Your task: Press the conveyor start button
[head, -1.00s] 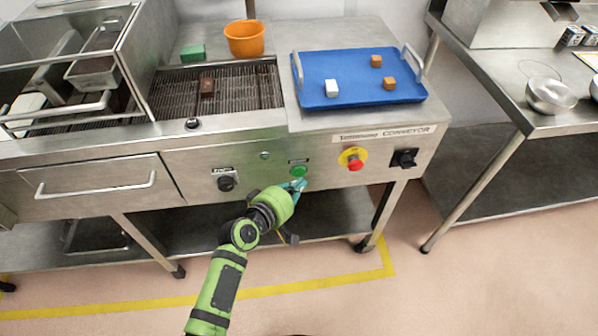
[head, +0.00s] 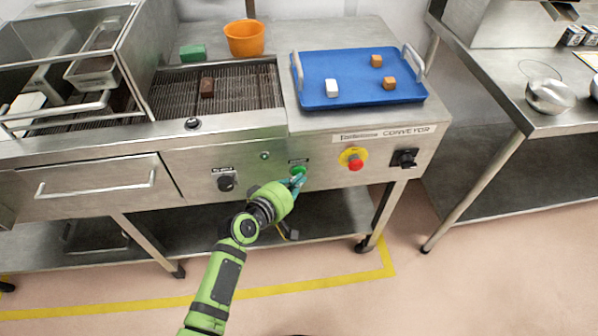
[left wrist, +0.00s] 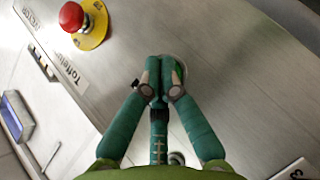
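The green start button (head: 299,170) sits on the steel front panel of the conveyor, below a small dark label. My left gripper (head: 298,180) is at the button and covers its lower part in the head view. In the left wrist view the teal fingers of my left gripper (left wrist: 158,88) are together with nothing between them. They hide most of the button there, and a green edge of the button (left wrist: 180,70) shows beside the tips. I cannot tell whether the tips touch it. My right gripper is in neither view.
A red stop button on a yellow base (head: 353,159) and a black switch (head: 404,159) are to the right on the panel. A black knob (head: 227,183) is to the left. A blue tray (head: 350,97) with small blocks stands on top.

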